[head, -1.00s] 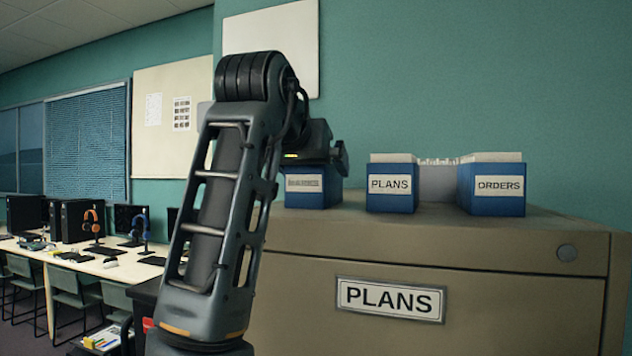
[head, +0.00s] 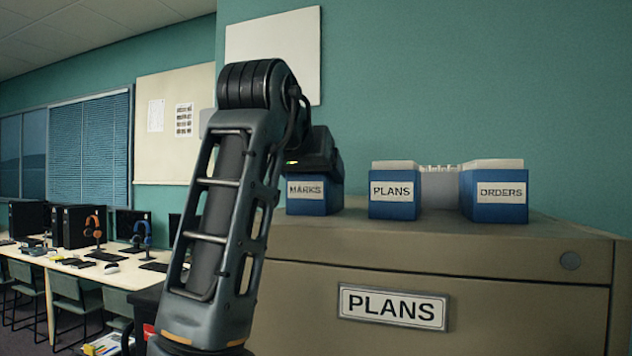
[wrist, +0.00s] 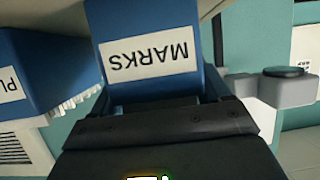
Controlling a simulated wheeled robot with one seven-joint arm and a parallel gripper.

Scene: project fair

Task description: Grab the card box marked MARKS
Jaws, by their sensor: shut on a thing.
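The blue card box marked MARKS (head: 307,208) stands at the left of the row on top of the tan cabinet. My gripper (head: 318,160) reaches it from above and is shut on it. In the wrist view, the MARKS box (wrist: 150,22) is close and upside down, with its label facing the camera. The dark jaw of my gripper (wrist: 160,122) lies against the box there. The head view shows no clear gap under the box. The gripper's fingertips are largely hidden in the head view.
The blue PLANS box (head: 394,208) stands to the right, with a gap between. The ORDERS box (head: 500,212) is further right, and a pale container (head: 438,188) sits between them. The cabinet (head: 480,265) has a PLANS drawer label. Desks (head: 100,265) with computers stand at left.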

